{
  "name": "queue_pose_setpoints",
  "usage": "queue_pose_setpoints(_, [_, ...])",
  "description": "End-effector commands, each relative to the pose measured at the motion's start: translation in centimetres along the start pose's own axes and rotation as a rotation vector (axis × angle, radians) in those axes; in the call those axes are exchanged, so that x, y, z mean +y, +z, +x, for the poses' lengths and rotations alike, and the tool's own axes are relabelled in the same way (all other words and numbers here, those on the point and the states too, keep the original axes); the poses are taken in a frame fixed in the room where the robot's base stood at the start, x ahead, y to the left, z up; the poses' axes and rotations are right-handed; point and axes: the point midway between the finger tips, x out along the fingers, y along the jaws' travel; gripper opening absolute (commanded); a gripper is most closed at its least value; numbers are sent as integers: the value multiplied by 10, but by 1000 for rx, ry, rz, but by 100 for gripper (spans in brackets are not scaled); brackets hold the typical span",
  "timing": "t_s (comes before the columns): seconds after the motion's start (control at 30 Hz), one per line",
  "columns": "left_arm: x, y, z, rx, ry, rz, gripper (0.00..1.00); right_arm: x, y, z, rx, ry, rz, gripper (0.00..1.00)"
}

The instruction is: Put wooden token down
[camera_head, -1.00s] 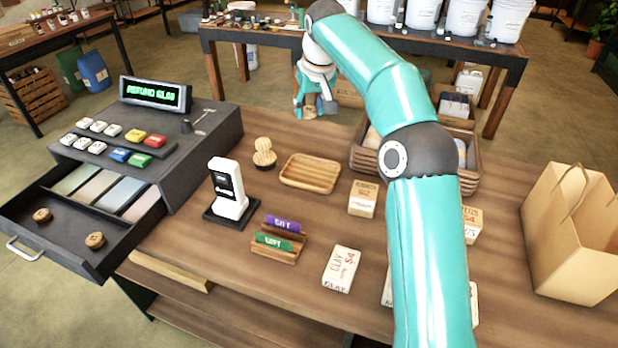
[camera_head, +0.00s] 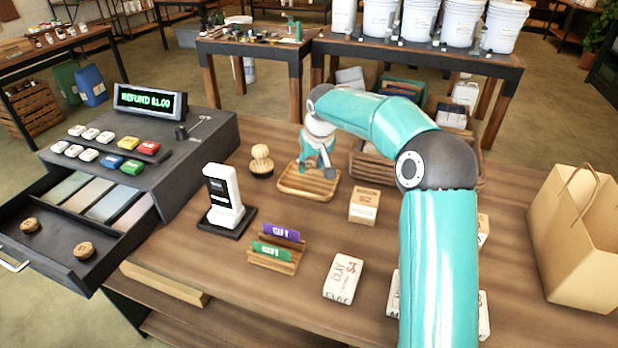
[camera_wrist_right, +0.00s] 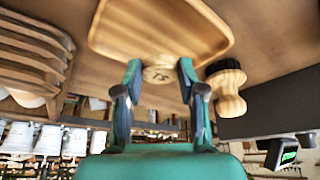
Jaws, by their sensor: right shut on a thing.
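The token is too small to make out in the head view. Two more wooden tokens (camera_head: 30,225) (camera_head: 84,250) lie apart in the open register drawer. My left gripper is not in view.
A round-handled wooden stamp or brush (camera_head: 261,160) stands just left of the tray. A card reader (camera_head: 224,195), a card holder (camera_head: 275,255) and labelled blocks (camera_head: 364,205) stand nearby. Stacked wooden trays (camera_head: 362,165) are to the right. A paper bag (camera_head: 575,235) stands far right.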

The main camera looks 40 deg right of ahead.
Motion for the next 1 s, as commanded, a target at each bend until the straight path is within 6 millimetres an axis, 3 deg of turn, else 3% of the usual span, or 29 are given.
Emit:
queue_pose_setpoints(0.27, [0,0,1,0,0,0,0,0,15,34,-4,0,0,26])
queue_pose_setpoints(0.63, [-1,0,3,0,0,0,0,0,17,39,-2,0,1,26])
queue_pose_setpoints(0.67, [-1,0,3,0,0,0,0,0,17,39,-2,0,1,41])
queue_pose_setpoints(0.8, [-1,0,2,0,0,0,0,0,17,38,-2,0,1,64])
queue_pose_setpoints(1.0, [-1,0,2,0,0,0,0,0,17,38,-2,0,1,65])
